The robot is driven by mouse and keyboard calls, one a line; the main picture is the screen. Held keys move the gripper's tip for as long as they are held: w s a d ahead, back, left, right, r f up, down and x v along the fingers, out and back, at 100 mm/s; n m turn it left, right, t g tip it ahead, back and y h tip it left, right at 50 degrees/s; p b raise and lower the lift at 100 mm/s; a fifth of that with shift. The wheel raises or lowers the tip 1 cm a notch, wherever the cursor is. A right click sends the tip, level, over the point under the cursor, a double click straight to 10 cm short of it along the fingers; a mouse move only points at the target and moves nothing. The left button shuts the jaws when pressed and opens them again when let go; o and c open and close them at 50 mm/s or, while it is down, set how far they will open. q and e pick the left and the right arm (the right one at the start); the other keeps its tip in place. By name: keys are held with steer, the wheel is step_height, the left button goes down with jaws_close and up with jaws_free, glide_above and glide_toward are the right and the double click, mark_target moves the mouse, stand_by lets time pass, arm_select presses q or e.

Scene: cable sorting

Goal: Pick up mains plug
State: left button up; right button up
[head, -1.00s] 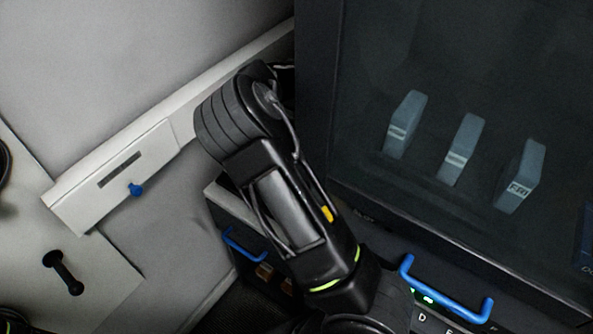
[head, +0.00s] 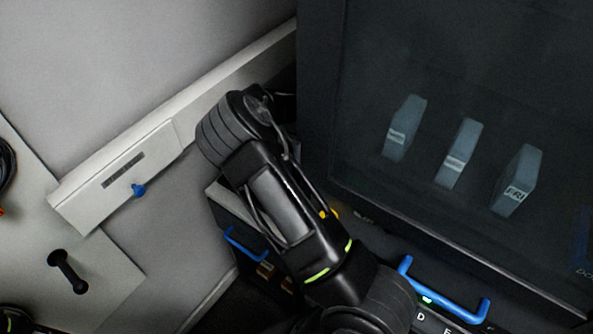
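I cannot make out a mains plug in the head view. A dark coiled cable (head: 5,165) with a bit of orange below it is cut off by the left edge, lying on the pale surface (head: 100,265). One of my arms crosses the middle of the picture, bent at a thick ribbed joint. Neither of my grippers shows, so what they hold is hidden.
A dark glass-fronted cabinet (head: 318,110) with several grey blocks inside fills the right. Blue handles (head: 445,292) sit below it. A white box with a blue knob (head: 138,190) stands left of my arm. A black handle (head: 68,271) lies on the pale surface.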

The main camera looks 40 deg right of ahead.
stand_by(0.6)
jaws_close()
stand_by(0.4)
